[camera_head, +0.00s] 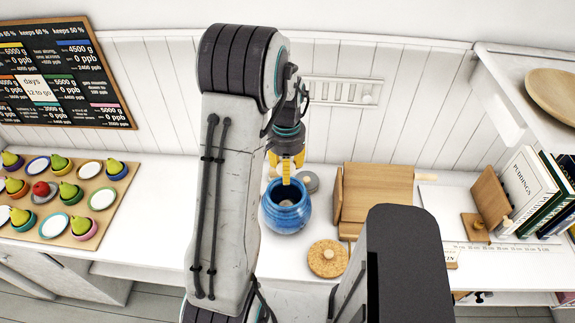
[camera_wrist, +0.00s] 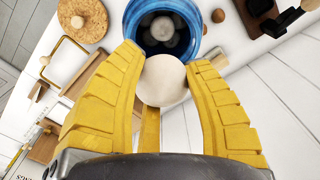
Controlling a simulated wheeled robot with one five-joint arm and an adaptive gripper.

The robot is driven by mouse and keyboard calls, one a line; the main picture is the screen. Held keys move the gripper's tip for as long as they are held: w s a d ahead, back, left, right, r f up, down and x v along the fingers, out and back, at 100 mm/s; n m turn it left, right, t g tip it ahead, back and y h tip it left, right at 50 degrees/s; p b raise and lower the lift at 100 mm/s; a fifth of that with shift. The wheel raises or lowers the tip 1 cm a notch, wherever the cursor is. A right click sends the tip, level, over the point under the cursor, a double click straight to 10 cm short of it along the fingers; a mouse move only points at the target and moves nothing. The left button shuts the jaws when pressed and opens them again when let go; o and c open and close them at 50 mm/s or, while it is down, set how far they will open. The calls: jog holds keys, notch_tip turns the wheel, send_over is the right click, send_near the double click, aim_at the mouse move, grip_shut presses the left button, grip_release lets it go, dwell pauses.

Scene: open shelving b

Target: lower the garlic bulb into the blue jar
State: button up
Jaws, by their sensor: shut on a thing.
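The blue jar (camera_head: 287,217) stands upright on the white counter, its mouth open upward. My gripper (camera_head: 287,181) is just above the jar's mouth in the head view, fingers pointing down. In the wrist view my yellow fingers (camera_wrist: 165,75) are shut on the pale, rounded garlic bulb (camera_wrist: 162,82). The bulb overlaps the near rim of the blue jar (camera_wrist: 191,45) in that view. I cannot tell whether it is above the rim or partly inside. Pale rounded things (camera_wrist: 160,27) show in the jar's dark interior. The bulb is not clear in the head view.
A wooden box (camera_head: 377,190) stands close on the right. A board of pears and dishes (camera_head: 65,198) is far left. Books (camera_head: 530,185) stand far right.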

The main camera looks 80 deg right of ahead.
aim_at(288, 207)
jog(key=shift+d, duration=0.25)
jog(key=shift+w+n, duration=0.2)
jog(key=shift+n, duration=0.1)
jog(key=shift+s+f, duration=0.15)
jog(key=shift+f, duration=0.2)
jog(key=shift+f+b, duration=3.4)
jog(key=shift+f, duration=1.15)
jog(key=o, duration=1.2)
jog(key=shift+c, duration=0.2)
